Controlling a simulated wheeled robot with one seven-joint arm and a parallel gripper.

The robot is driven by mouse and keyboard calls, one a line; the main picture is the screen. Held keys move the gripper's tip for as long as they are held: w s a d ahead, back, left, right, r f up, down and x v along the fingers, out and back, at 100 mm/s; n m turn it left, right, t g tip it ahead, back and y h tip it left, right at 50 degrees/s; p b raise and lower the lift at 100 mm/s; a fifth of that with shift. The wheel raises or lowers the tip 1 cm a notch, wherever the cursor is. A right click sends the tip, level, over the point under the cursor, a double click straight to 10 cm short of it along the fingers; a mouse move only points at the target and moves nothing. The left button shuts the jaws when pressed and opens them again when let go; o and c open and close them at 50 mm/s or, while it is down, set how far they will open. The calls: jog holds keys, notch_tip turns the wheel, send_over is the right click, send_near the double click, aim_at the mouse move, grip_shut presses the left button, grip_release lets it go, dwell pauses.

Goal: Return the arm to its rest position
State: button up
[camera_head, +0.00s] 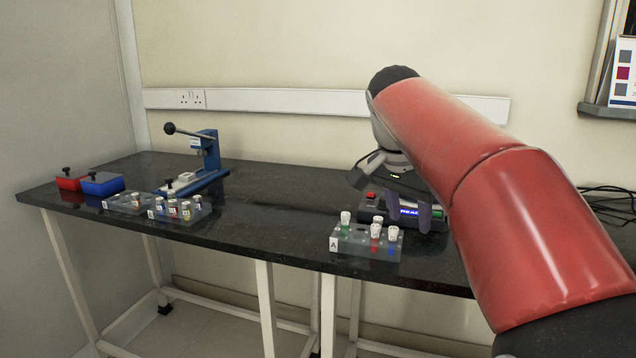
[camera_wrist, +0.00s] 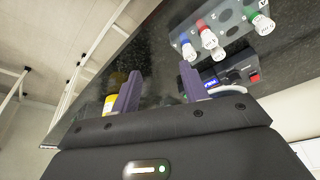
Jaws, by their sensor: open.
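My gripper (camera_head: 409,215) hangs at the end of my red arm over the right part of the black bench, above and close to the rack marked A. Its two purple fingers are apart with nothing between them; they also show in the wrist view (camera_wrist: 157,92). The rack marked A (camera_head: 350,246) stands near the bench's front edge and holds several white-capped columns with green, red and blue parts. It also shows in the wrist view (camera_wrist: 243,15). A device with a lit blue display (camera_head: 370,198) stands behind the gripper, partly hidden by it.
The black bench (camera_head: 270,212) is bare in its middle. At left stand a blue lever press (camera_head: 209,155), a red box (camera_head: 70,184), a blue box (camera_head: 102,187) and small racks of vials (camera_head: 178,218). Black cables (camera_head: 608,200) lie at far right.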

jog(key=s+f+n+t+y, duration=0.2)
jog(key=s+f+n, duration=0.7)
jog(key=s+f, duration=1)
jog(key=s+t, duration=0.1)
jog(key=s, duration=0.2)
jog(key=shift+s+n+y, duration=0.3)
jog(key=shift+n+y, duration=0.1)
jog(key=shift+d, duration=0.1)
